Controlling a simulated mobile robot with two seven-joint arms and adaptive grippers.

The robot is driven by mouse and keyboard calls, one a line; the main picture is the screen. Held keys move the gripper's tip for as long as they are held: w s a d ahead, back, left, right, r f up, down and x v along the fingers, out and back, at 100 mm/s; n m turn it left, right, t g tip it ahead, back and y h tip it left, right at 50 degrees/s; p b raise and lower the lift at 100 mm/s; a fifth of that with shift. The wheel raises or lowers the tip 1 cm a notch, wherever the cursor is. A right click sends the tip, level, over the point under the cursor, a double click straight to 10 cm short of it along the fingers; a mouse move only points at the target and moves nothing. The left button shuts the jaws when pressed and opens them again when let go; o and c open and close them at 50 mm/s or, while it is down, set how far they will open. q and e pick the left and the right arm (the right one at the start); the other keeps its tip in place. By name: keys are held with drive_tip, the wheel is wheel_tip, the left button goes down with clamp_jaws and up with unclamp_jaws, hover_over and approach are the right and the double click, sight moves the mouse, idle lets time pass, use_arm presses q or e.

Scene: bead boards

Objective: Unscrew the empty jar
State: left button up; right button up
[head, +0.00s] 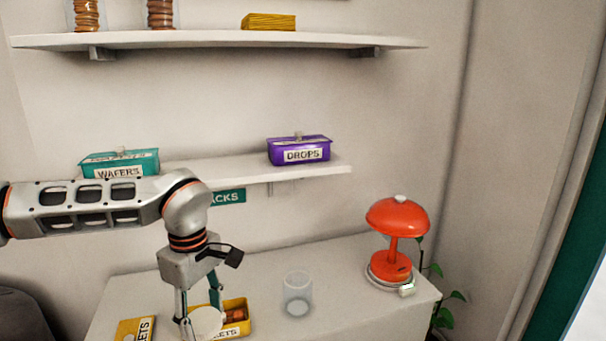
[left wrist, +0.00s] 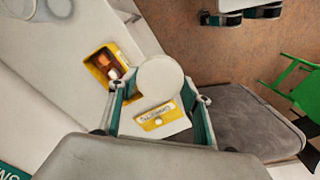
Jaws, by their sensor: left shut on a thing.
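A clear, empty glass jar (head: 297,292) stands upright on the white counter with no lid on it. My left gripper (head: 203,316) points down to the left of the jar and is shut on a round white lid (head: 208,322). In the left wrist view the lid (left wrist: 160,80) sits between the two teal-lined fingers of my left gripper (left wrist: 160,93). The lid is apart from the jar. My right gripper is not in view.
An open yellow box (head: 236,309) with brown things inside is behind the lid; its yellow cover (head: 134,329) lies to the left. A red lamp (head: 397,222) stands right of the jar. A shelf (head: 330,171) with purple (head: 300,150) and teal (head: 120,160) boxes hangs above the white counter (head: 345,270).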

use_arm(q)
drive_tip(key=s+a+m, duration=0.4)
drive_tip(key=m, duration=0.8)
drive_tip(key=shift+a+f+m, duration=0.15)
drive_tip(key=shift+a+m, duration=0.25)
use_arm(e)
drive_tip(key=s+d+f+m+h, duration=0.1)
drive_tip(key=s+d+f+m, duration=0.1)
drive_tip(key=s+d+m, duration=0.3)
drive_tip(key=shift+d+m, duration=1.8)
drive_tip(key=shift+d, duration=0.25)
